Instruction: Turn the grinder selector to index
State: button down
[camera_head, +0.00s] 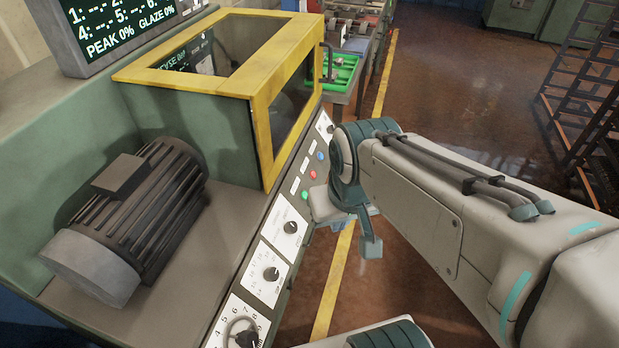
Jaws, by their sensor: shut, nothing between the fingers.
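The grinder (70,165) stands at the left with a sloping control panel along its right side. Several dials sit on this panel: an upper one (328,129), one below the buttons (291,227), one lower down (270,273), and a large numbered one (246,337) cut by the bottom edge. The labels are too small to tell which dial is the selector or where it points. My gripper (347,208) is shut and empty, just right of the panel near the buttons. It appears apart from the dials; its fingertips are partly hidden by my wrist.
Green, red and blue buttons (312,175) line the panel. A yellow-framed guard (262,110) rises beside it, with a dark motor (135,215) at left. A display (115,25) is at top left. A green tray (342,75) lies behind. Open floor (450,110) extends right, toward racks.

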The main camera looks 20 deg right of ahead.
aim_at(291, 227)
jog(key=u, duration=0.05)
jog(key=k, duration=0.5)
jog(key=z, duration=1.3)
jog(key=i, duration=0.8)
jog(key=u, duration=2)
